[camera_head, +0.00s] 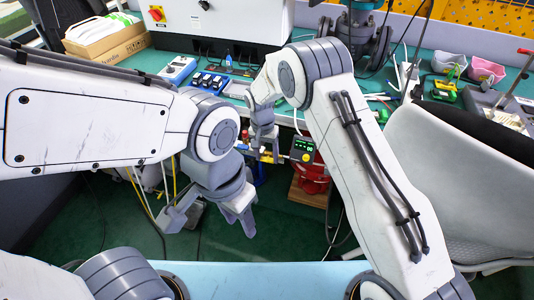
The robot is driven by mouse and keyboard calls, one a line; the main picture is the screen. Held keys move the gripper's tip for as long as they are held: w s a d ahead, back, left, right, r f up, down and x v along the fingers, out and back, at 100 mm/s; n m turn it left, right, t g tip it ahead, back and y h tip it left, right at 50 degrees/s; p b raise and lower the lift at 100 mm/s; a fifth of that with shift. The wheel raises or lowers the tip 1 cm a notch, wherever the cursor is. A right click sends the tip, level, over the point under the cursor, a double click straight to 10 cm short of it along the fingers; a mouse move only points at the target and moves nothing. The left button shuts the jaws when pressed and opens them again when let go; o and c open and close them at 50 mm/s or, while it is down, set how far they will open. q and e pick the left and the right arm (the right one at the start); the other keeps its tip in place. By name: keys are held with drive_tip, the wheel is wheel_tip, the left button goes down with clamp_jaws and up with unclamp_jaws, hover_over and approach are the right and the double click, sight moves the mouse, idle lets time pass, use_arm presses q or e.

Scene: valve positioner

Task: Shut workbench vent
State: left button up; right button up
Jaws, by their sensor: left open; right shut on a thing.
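My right gripper (265,152) reaches down at the front edge of the green workbench (150,60), beside a small black gauge with a green readout (303,149). It is shut on a small valve part there, which the fingers mostly cover; I take it for the vent's handle, but its position cannot be read. Small brass and red fittings (270,158) show around the fingertips. My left gripper (238,220) is open and empty, pointing down over the dark green floor, lower and nearer than the right one.
A white machine with a red knob (156,13) stands at the back of the bench. Blue meters (178,69), a cardboard box (110,46) and pink and white bins (487,69) sit on it. A grey chair (440,170) blocks the right side. Thin cables hang below the bench.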

drive_tip(key=shift+a+h, duration=0.25)
drive_tip(key=shift+h, duration=0.55)
drive_tip(key=o, duration=1.4)
drive_tip(key=shift+c, duration=0.2)
drive_tip(key=shift+w, duration=0.1)
drive_tip(key=v, duration=1)
drive_tip(key=shift+w+r, duration=0.2)
drive_tip(key=shift+a, duration=0.1)
